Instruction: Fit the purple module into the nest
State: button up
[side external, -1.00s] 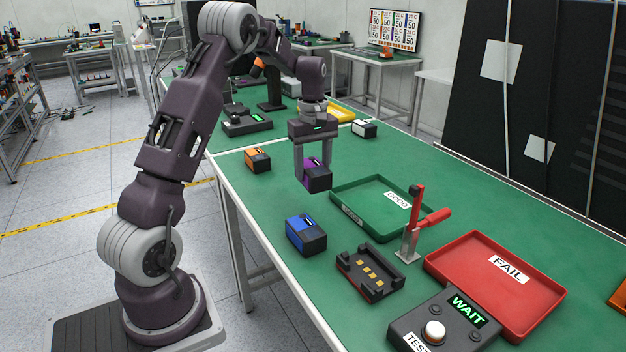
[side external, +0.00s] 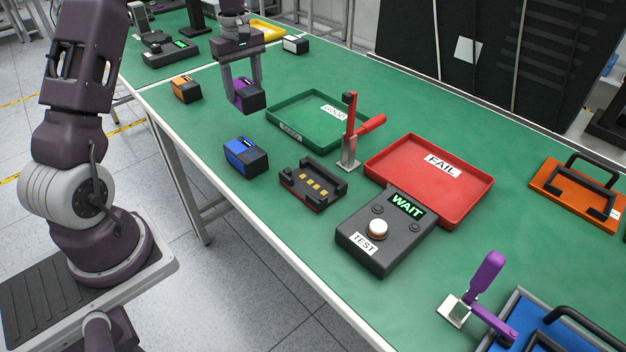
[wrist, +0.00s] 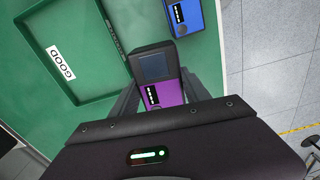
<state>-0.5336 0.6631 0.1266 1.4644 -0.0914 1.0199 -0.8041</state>
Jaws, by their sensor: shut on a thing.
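The purple module (side external: 246,97), with a black end, is between the fingers of my gripper (side external: 243,90), which is shut on it. In the wrist view the purple module (wrist: 168,92) shows its purple side and dark square face between the fingers. The nest (side external: 311,187) is a low dark cradle with red trim and several gold pads. It is empty on the green table, to the right of and nearer the camera than my gripper. The nest is not visible in the wrist view. The module appears to be above the table; its exact height is unclear.
A blue module (side external: 246,157) stands between my gripper and the nest. A green tray (side external: 285,127) and a red-handled clamp (side external: 350,140) are behind the nest. The red FAIL tray (side external: 465,205) and TEST box (side external: 360,245) are right. An orange module (side external: 186,89) is left.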

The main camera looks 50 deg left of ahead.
jog(key=d+r+m, duration=0.4)
jog(key=d+m, duration=0.6)
jog(key=d, duration=0.1)
jog(key=d+r+m, duration=0.3)
jog(key=d+m, duration=0.7)
jog(key=d, duration=0.1)
jog(key=a+f+n, duration=0.2)
jog(key=a+n, duration=0.4)
jog(key=a, duration=0.1)
jog(key=a+f+n, duration=0.2)
jog(key=a+n, duration=0.5)
jog(key=a+f+n, duration=0.3)
jog(key=a+n, duration=0.4)
jog(key=a, duration=0.1)
notch_tip(320, 180, down, 10)
jog(key=shift+r, duration=0.2)
jog(key=shift+f, duration=0.15)
